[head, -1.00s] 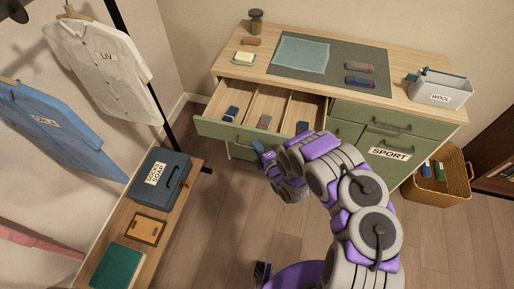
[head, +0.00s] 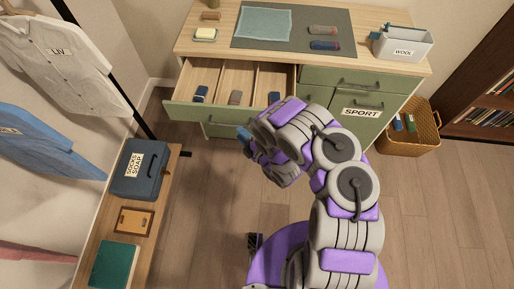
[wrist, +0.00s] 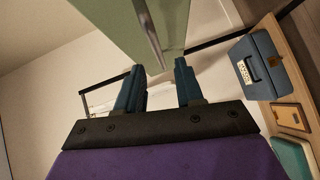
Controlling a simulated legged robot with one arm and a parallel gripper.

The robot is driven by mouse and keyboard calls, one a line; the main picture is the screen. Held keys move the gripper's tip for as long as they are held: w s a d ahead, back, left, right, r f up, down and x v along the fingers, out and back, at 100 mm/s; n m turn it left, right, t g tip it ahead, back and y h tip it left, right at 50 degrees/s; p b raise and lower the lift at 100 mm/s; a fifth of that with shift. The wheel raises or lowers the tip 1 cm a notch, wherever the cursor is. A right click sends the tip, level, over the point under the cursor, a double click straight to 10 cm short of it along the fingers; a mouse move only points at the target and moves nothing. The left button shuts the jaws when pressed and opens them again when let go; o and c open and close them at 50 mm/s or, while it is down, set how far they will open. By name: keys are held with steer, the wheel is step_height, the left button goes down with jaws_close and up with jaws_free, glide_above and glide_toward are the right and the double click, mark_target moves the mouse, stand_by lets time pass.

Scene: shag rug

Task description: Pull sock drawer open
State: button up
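The sock drawer (head: 195,110) with a green front and wooden inside stands pulled out at the left of the cabinet. My gripper (head: 243,138) is just in front of the drawer front, partly hidden by my arm. In the wrist view its two blue fingers (wrist: 160,72) are apart with nothing held between them. A green front (wrist: 120,20) with a metal bar handle (wrist: 149,30) shows just beyond the fingertips.
The cabinet top (head: 200,18) carries a mat, a soap dish and a WOOL bin (head: 402,45). A wicker basket (head: 408,130) stands at right. A low bench (head: 150,215) with a blue box (head: 140,170) stands at left. Floor between is clear.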

steer(key=p+v, duration=0.5)
steer(key=v, duration=0.4)
steer(key=shift+s+d, duration=0.2)
steer(key=shift+s, duration=0.05)
stand_by(0.5)
